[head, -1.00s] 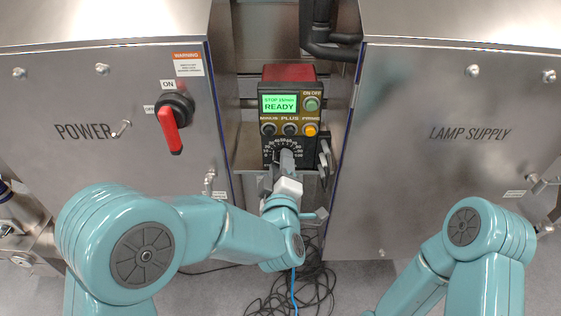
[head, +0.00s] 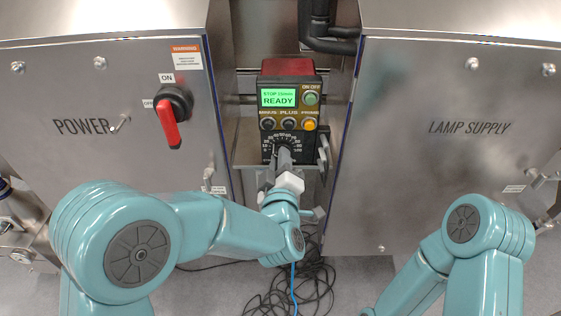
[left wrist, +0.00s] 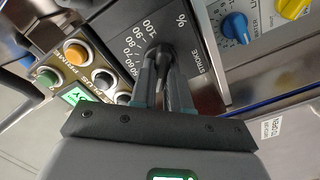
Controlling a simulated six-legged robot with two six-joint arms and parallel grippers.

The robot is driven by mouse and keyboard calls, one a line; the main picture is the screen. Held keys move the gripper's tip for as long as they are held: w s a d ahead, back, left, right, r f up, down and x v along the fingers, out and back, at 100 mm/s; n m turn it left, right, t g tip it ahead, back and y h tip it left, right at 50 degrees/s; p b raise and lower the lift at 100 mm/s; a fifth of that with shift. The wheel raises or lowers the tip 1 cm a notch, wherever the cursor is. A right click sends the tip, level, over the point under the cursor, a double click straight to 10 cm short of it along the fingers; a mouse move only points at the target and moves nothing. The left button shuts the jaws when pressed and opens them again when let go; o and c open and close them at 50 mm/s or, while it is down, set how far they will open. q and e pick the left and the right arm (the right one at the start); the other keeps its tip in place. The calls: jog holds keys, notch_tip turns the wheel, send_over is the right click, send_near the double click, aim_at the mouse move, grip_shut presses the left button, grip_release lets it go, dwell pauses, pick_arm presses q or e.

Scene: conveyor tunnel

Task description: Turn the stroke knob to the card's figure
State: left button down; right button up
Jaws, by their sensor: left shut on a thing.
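The stroke knob is a dark knob (left wrist: 165,55) on a black dial plate (left wrist: 130,35) marked in percent, with figures up to 100 and the word STROKE. In the head view the dial plate (head: 268,140) is at the bottom front of the small control box (head: 288,68). My left gripper (left wrist: 164,85) is shut on the knob, its fingers on either side of it; it also shows in the head view (head: 284,160) and covers much of the knob. The exact figure the knob points to cannot be read. No card can be made out. My right gripper is out of view.
The box has a lit green display (head: 279,98) reading READY, with push buttons beside and below it. A steel cabinet with a red power switch (head: 169,122) stands left, the lamp supply cabinet (head: 470,100) right. The gap between them is narrow. Cables (head: 300,290) lie on the floor.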

pick_arm(q)
jog(key=m, duration=0.9)
jog(key=shift+d+r+m, duration=0.1)
jog(key=shift+d+m, duration=0.05)
jog(key=shift+m, duration=0.25)
dwell(0.4)
jog(key=c, duration=1.1)
grip_release()
